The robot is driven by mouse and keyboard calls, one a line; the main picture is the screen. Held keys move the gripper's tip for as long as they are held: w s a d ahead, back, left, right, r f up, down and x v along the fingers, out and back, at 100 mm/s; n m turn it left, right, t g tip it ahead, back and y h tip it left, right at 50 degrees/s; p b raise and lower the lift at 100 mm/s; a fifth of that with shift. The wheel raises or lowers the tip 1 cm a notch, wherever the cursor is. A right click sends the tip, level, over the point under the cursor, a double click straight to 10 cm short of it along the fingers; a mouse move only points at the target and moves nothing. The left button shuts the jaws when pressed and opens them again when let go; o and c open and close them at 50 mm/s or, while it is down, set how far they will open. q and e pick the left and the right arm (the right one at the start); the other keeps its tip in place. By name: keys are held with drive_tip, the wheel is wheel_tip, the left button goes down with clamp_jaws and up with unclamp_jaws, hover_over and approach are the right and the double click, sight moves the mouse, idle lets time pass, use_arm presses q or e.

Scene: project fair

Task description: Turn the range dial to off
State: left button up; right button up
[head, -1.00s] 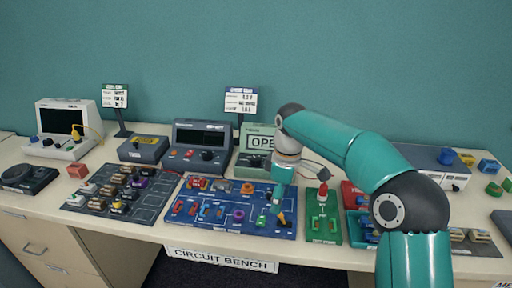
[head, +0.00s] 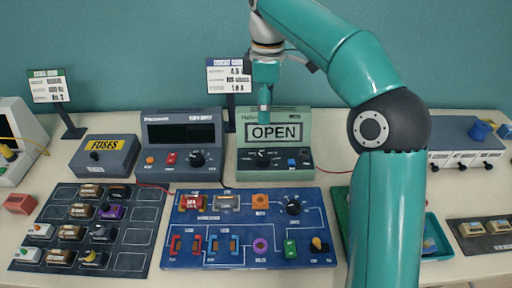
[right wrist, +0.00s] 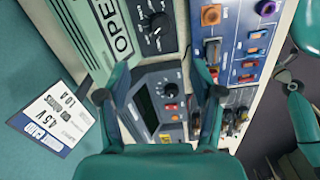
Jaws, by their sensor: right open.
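The green meter (head: 275,173) stands at the back of the bench and its display reads OPEN. Its black range dial (head: 263,158) is on the front panel below the display; its exact setting is too small to read. In the right wrist view the dial (right wrist: 158,22) shows near the top, beside the OPEN display. My left gripper is not in view.
A dark power supply (head: 181,171) with its own black knob stands just left of the meter. A blue circuit board (head: 190,256) lies in front. A fuse box (head: 104,157) and a dark parts tray (head: 133,238) are at left. A sign (head: 229,79) stands behind.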

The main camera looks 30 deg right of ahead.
sight(263, 157)
drive_tip(key=f+b, duration=0.2)
drive_tip(key=f, duration=1.4)
drive_tip(key=shift+a+f+b, duration=0.1)
drive_tip(key=shift+a+b, duration=0.1)
drive_tip(key=shift+b, duration=0.2)
